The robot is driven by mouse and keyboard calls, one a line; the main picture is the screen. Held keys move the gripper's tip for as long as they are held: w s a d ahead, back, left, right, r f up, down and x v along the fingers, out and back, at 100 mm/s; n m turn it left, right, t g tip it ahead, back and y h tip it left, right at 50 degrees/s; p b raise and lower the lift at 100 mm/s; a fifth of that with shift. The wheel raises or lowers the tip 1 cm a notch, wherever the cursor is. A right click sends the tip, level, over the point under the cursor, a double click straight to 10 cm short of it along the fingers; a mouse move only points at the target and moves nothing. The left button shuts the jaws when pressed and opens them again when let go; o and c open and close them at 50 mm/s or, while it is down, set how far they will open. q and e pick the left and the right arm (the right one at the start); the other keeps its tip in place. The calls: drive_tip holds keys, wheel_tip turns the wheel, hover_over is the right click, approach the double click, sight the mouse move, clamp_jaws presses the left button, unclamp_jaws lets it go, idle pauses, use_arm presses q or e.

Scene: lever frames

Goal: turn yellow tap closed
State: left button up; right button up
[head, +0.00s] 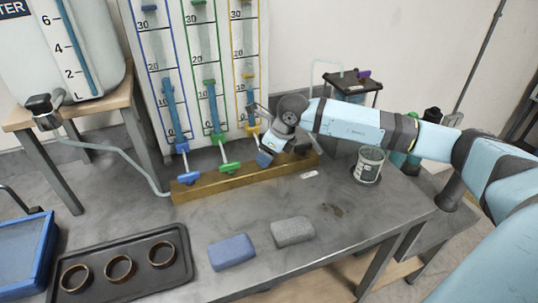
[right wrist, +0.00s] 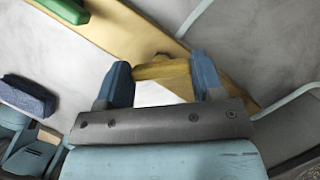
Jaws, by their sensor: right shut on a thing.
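The yellow tap (head: 252,129) is at the foot of the yellow-edged gauge tube, on the wooden rail, partly hidden by my gripper in the head view. My right gripper (head: 261,140) comes in from the right and is around it. In the right wrist view, the yellow tap handle (right wrist: 162,71) lies between the two blue fingers of my right gripper (right wrist: 162,82), which is shut on it. The handle lies crosswise from finger to finger. My left gripper does not show.
The green tap (head: 229,166) and blue tap (head: 187,177) stand just left on the wooden rail (head: 215,182). A blue block (head: 232,252), a grey block (head: 292,231) and a dark tray (head: 180,250) with rings lie in front. The table between is mostly clear.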

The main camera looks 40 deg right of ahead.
drive_tip(key=m+b, duration=0.1)
drive_tip(key=m, duration=0.1)
drive_tip(key=m+h+b, duration=0.1)
drive_tip(key=m, duration=0.1)
drive_tip(key=shift+f+m+t+h, duration=0.1)
drive_tip(key=shift+m+t+h, duration=0.2)
drive_tip(key=shift+t, duration=0.1)
drive_tip(key=shift+a+m+h+b, duration=0.1)
drive_tip(key=shift+m+h+b, duration=0.8)
drive_tip(key=shift+m, duration=1.1)
drive_tip(key=o, duration=0.9)
drive_tip(key=v, duration=1.4)
drive_tip(key=shift+w, duration=0.15)
